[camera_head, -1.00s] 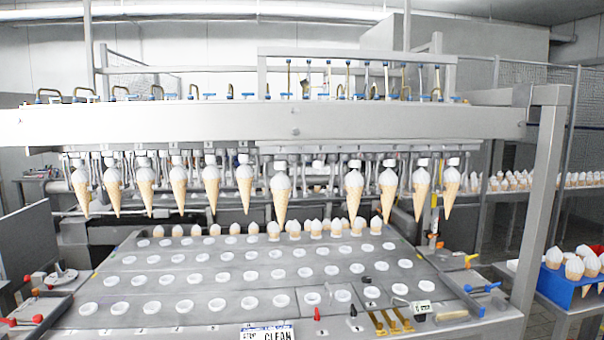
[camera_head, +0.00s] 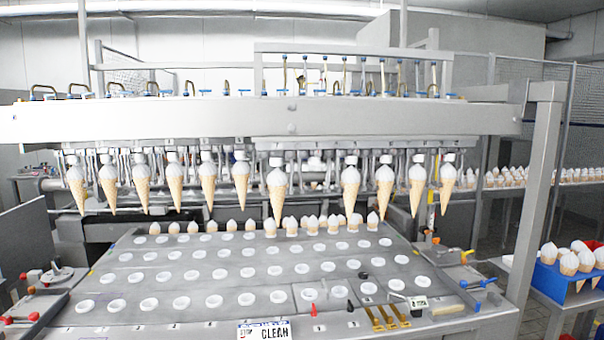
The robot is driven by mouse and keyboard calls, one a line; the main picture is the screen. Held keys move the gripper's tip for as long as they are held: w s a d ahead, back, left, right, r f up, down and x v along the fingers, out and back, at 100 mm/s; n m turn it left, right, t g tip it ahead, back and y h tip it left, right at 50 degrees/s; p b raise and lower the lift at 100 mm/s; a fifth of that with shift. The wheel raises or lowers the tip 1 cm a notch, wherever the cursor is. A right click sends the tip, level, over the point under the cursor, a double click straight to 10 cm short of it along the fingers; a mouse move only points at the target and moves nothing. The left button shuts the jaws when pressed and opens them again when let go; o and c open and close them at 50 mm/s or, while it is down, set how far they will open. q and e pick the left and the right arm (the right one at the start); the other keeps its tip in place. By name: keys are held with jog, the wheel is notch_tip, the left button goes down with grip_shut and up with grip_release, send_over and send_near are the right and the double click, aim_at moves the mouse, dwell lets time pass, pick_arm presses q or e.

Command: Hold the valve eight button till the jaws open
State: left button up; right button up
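Several filled ice-cream cones, such as a cone at the left end (camera_head: 76,188) and a cone in the middle (camera_head: 277,192), hang tips down in a row from the jaws under a long grey beam (camera_head: 200,118). The middle cone hangs lower than its neighbours. To its right is a gap in the row with no hanging cone. Small blue-topped fittings (camera_head: 264,93) line the beam's top; I cannot tell which is the valve eight button, as any numbers are too small to read. Neither of my grippers shows in the head view.
A sloped grey plate (camera_head: 235,258) with rows of round white-rimmed holes lies below, with several cones along its back row. A CLEAN label (camera_head: 264,330), levers (camera_head: 388,317) and knobs are at its front. A blue rack of cones (camera_head: 562,278) stands right.

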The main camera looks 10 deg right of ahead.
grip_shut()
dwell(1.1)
